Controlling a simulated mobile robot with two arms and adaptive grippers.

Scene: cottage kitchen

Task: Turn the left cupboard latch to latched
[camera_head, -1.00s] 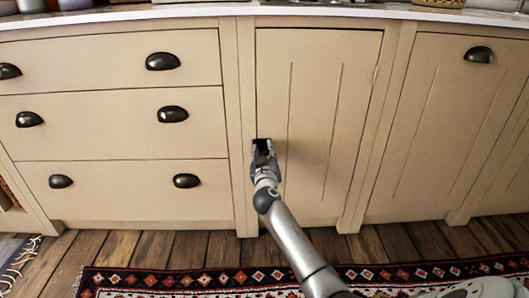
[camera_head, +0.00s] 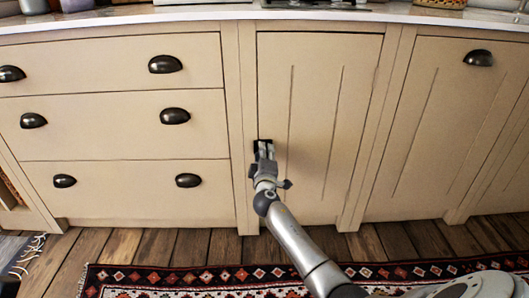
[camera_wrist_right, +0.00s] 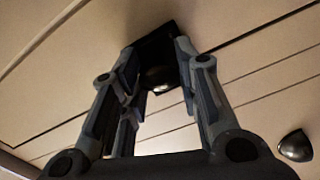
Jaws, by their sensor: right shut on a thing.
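The cupboard latch is a small dark fitting (camera_head: 262,143) at the left edge of the narrow cupboard door (camera_head: 335,110). In the right wrist view its dark plate and rounded knob (camera_wrist_right: 158,77) show between the fingers. My right gripper (camera_head: 264,152) reaches up to it from below and is shut on the latch. The fingers hide part of the latch, so its exact angle is hard to tell. The door sits flush in its frame. My left gripper is not in view.
Drawers with dark cup handles (camera_head: 174,116) stand left of the door. Another panel with a cup handle (camera_head: 478,58) is to the right. A pale counter (camera_head: 410,13) runs above. A patterned rug (camera_head: 190,279) lies on the wooden floor.

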